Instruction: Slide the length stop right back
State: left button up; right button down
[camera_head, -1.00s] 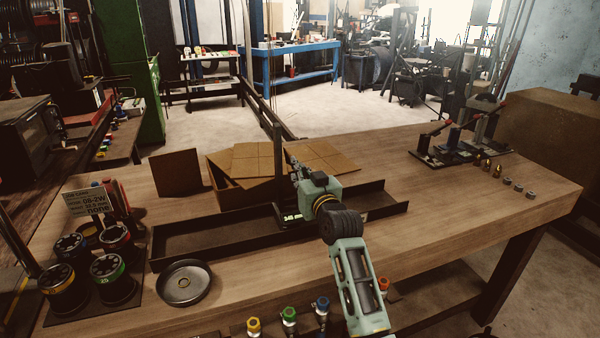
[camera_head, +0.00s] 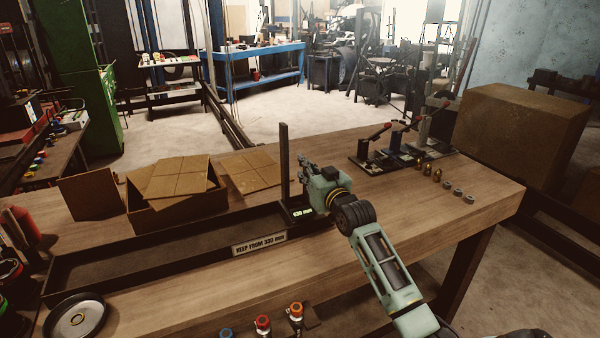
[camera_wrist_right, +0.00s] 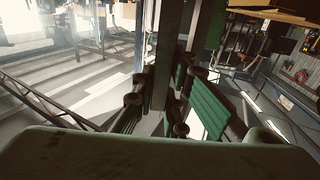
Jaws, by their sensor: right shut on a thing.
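The length stop is a dark upright post (camera_head: 284,160) on a low base with a small lit readout (camera_head: 302,212), which seems to read 630 mm. It stands at the right end of the long dark trough (camera_head: 110,282); my arm partly hides that end. My right gripper (camera_head: 303,172) is shut on the length stop's post, coming from the right. In the right wrist view the post (camera_wrist_right: 162,60) runs between the green-padded fingers (camera_wrist_right: 160,106). My left gripper is not in view.
A plate on the trough's front reads KEEP FROM 330 mm (camera_head: 259,244). An open cardboard box (camera_head: 165,215) stands behind the trough. Lever fixtures (camera_head: 395,150) and several small fittings (camera_head: 447,183) stand at the right. A round dish (camera_head: 76,318) lies at the front left.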

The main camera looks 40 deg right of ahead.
jog(key=shift+s+d, duration=0.15)
jog(key=shift+d, duration=0.45)
jog(key=shift+s+d, duration=0.15)
jog(key=shift+d, duration=0.4)
jog(key=c, duration=1.8)
grip_release()
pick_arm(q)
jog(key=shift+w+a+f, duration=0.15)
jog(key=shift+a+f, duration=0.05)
pick_arm(e)
jog(key=shift+o, duration=0.2)
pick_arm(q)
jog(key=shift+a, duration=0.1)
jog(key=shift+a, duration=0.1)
pick_arm(e)
jog(key=v, duration=1.2)
